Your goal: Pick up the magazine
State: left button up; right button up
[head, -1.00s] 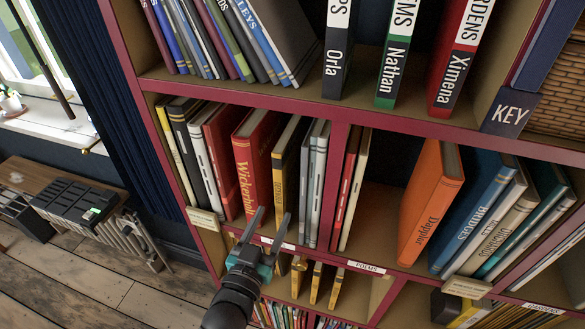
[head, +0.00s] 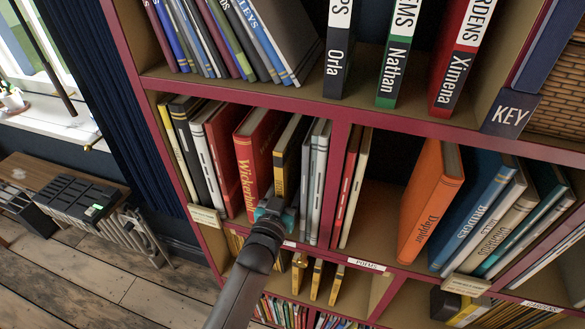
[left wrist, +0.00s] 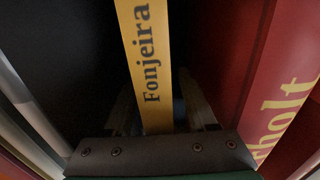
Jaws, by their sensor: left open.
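A slim volume with a yellow spine and dark cover (head: 281,168) stands upright in the middle-row left compartment. In the left wrist view the open fingers (left wrist: 162,108) lie one on each side of the spine; contact cannot be told. My right gripper is out of view.
The red "Wickerholt" book (head: 257,155) stands close on the left, and pale slim volumes (head: 315,180) on the right. The maroon shelf edge (head: 300,247) runs just below the gripper. A compartment divider (head: 337,170) stands further right.

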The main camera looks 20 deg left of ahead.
pick_arm(q)
jog(key=shift+w, duration=0.35)
grip_shut()
dwell(1.2)
jog(key=shift+r, duration=0.15)
